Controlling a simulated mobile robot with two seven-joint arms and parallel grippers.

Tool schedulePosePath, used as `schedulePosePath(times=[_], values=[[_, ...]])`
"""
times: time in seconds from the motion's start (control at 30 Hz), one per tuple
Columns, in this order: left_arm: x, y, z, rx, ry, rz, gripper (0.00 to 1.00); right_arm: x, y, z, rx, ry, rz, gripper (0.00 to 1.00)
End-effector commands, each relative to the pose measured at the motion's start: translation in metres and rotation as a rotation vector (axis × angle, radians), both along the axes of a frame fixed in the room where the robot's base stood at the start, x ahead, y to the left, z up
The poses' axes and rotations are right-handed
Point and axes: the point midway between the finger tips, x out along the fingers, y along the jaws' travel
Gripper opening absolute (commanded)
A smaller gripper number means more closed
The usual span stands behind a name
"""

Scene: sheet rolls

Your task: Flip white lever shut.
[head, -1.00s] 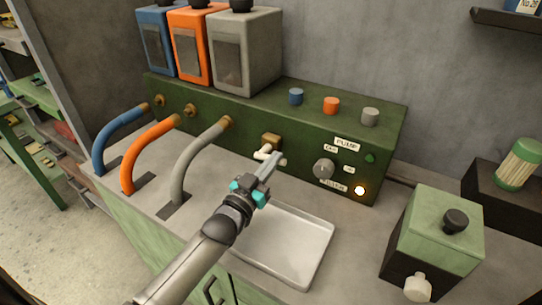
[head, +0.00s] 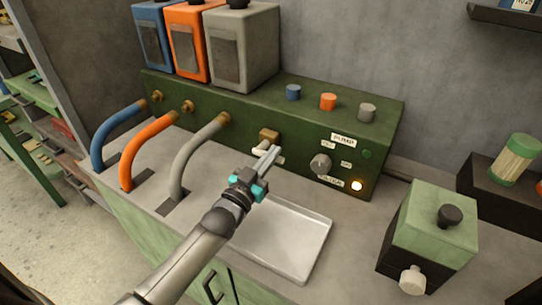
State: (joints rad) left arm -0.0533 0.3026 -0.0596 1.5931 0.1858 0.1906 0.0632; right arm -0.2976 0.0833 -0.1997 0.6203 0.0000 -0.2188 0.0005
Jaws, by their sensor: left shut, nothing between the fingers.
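The white lever (head: 260,149) sits on a brass valve (head: 269,136) on the front of the green pump box (head: 225,118). My left gripper (head: 272,152) is shut and empty, with its fingertips right beside the lever and partly hiding it. I cannot tell whether the fingers touch the lever. A white label shows partly behind the fingers. My right gripper is not in view.
A metal tray (head: 285,243) lies on the counter below the valve. Blue, orange and grey hoses (head: 190,160) stand to the left. A knob (head: 320,164) and lit lamp (head: 357,186) are to the right. A green-and-black box (head: 430,235) stands at right.

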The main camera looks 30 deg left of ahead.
Motion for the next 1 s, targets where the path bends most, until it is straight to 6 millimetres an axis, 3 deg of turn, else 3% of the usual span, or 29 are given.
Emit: schedulePosePath(times=[0.27, 0.3, 0.7, 1.0], values=[[0.009, 0.001, 0.037, 0.001, 0.001, 0.000, 0.00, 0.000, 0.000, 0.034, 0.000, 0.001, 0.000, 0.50], [-0.001, 0.002, 0.029, 0.000, 0.006, 0.000, 0.00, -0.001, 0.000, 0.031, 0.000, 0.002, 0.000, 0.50], [-0.066, 0.007, 0.019, 0.001, 0.004, 0.000, 0.00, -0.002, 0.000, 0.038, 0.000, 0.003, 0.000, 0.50], [-0.088, 0.008, 0.016, 0.001, 0.001, 0.000, 0.00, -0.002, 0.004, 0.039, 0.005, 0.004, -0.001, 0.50]])
